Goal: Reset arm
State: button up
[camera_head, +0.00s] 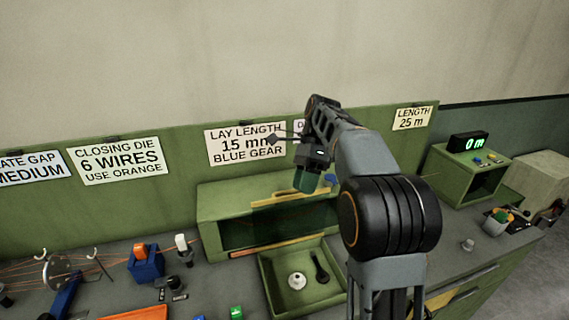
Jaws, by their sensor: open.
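My arm rises from the lower right of the head view and bends left at its big dark joint. My gripper (287,138) is at the arm's far end, raised in front of the green back panel by the "LAY LENGTH 15 mm BLUE GEAR" sign (245,144). Its thin fingers point left and look apart, with nothing seen between them. It is above the green open-fronted box (222,205) and touches nothing that I can see. The arm hides part of the panel and a small sign behind it.
A green tray (270,290) holds a white round part (297,281) and a dark spoon-shaped tool (320,267). A blue block (146,265) and wire guides stand at left.

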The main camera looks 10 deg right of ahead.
notch_tip(320, 180, down, 7)
jog(key=d+n+t+h, duration=0.1)
jog(key=n+t+h, duration=0.15)
jog(key=n, duration=0.55)
jog(key=s+a+f+n+t+h, duration=0.2)
jog(key=s+n+t, duration=0.5)
jog(key=s, duration=0.8)
jog(key=shift+n+t, duration=0.35)
jog(key=shift+n, duration=1.45)
